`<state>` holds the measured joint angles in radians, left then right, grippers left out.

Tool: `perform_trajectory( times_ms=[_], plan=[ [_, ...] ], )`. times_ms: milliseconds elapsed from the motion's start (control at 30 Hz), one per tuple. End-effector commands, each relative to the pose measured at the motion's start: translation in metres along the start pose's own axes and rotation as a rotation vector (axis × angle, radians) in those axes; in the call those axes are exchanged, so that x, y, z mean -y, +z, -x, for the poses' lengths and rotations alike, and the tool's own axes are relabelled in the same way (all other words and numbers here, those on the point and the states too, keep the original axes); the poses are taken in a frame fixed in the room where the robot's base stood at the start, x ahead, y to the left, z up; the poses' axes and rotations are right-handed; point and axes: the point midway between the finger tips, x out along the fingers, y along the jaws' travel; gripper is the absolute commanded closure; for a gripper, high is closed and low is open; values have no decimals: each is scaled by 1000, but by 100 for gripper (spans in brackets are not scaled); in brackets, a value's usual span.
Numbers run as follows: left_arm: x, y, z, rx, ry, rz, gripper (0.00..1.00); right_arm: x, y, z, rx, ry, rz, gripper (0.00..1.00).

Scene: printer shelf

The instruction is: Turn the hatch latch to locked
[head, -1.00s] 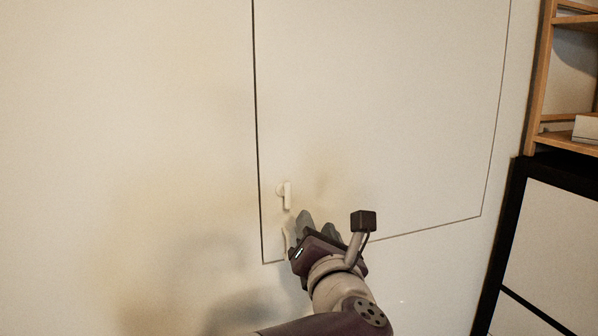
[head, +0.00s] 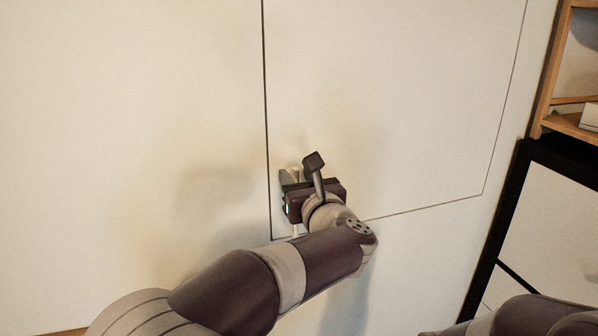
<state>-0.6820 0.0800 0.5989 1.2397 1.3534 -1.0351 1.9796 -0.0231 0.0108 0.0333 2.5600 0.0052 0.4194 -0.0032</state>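The hatch (head: 390,100) is a large pale panel outlined by a thin dark seam in the wall. Its small pale latch (head: 296,173) is near the hatch's lower left corner, mostly hidden by my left gripper. My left gripper (head: 295,177) is at the latch, with a grey finger on either side of the latch's visible part. I cannot tell whether the fingers press on it. The latch's angle is hidden. A small pale piece (head: 296,230) shows just below the gripper. My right gripper is out of view; only part of my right arm shows at the bottom right.
A black-framed cabinet with white fronts (head: 540,225) stands at the right. Above it is a wooden shelf (head: 556,70) with a white object (head: 590,117) on it. The wall (head: 120,120) left of the hatch is bare.

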Motion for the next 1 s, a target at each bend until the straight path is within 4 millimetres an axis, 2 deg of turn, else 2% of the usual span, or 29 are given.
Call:
perform_trajectory(
  times_ms=[133, 200, 267, 667, 1000],
  plan=[
    [0, -1, 0, 0, 0, -1, 61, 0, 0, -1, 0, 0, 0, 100],
    [0, -1, 0, 0, 0, -1, 83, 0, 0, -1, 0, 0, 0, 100],
    [0, -1, 0, 0, 0, -1, 100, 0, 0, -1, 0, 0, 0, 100],
    [1, -2, 1, 0, -1, -42, 100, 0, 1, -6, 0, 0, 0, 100],
    [4, -4, 1, 1, -2, -280, 100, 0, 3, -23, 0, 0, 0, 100]
  ],
)
